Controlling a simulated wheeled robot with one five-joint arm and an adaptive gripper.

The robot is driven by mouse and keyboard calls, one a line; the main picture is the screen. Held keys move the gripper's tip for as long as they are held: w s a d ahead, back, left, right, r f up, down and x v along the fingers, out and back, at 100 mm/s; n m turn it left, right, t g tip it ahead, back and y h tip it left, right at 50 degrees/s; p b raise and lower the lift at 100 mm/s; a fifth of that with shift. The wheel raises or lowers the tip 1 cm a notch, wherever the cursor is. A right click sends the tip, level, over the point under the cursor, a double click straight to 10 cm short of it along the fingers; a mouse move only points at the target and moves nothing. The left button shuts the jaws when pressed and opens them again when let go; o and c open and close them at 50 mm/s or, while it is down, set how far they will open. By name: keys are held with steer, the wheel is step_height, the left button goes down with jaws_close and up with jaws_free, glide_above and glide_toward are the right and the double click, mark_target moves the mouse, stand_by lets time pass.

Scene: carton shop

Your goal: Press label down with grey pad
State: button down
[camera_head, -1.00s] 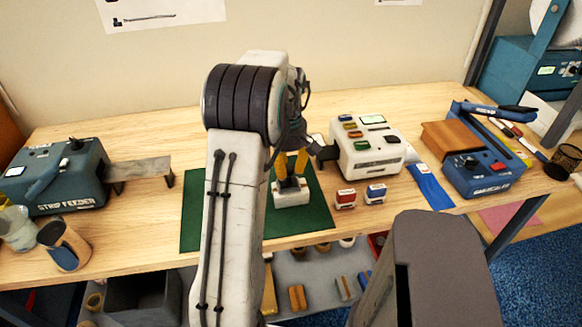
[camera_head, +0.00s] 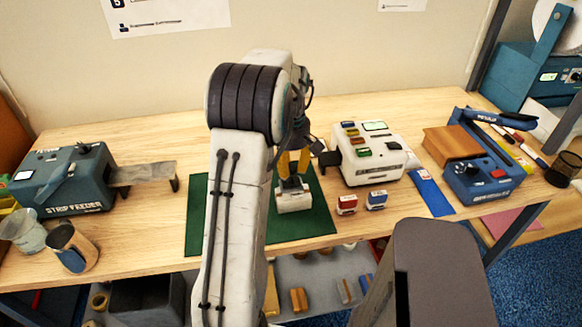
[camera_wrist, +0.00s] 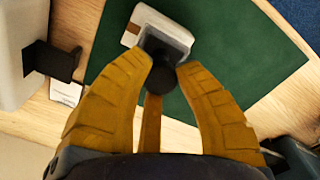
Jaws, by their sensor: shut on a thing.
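My gripper (camera_head: 291,170) has yellow fingers, shut on the round black knob (camera_wrist: 162,78) of the grey pad (camera_wrist: 165,43). The pad is over the small white carton (camera_head: 294,203), at its near edge in the wrist view, and appears to touch it or nearly so. The carton (camera_wrist: 143,18) lies on the green mat (camera_head: 312,222). A brown band shows on the carton's top beside the pad. No label is clearly visible on the carton; the pad covers part of the top. A small white label-like piece (camera_wrist: 66,93) lies by the white machine's black tab in the wrist view.
The white machine (camera_head: 372,165) with coloured buttons stands right of the mat. Red (camera_head: 346,204) and blue (camera_head: 376,199) stamps stand in front of it. A strip feeder (camera_head: 62,180) and two cups are at left, a blue sealer (camera_head: 480,175) at right. The mat's front is clear.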

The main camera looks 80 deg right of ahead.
steer(key=shift+r+p, duration=1.65)
steer(key=shift+r, duration=0.6)
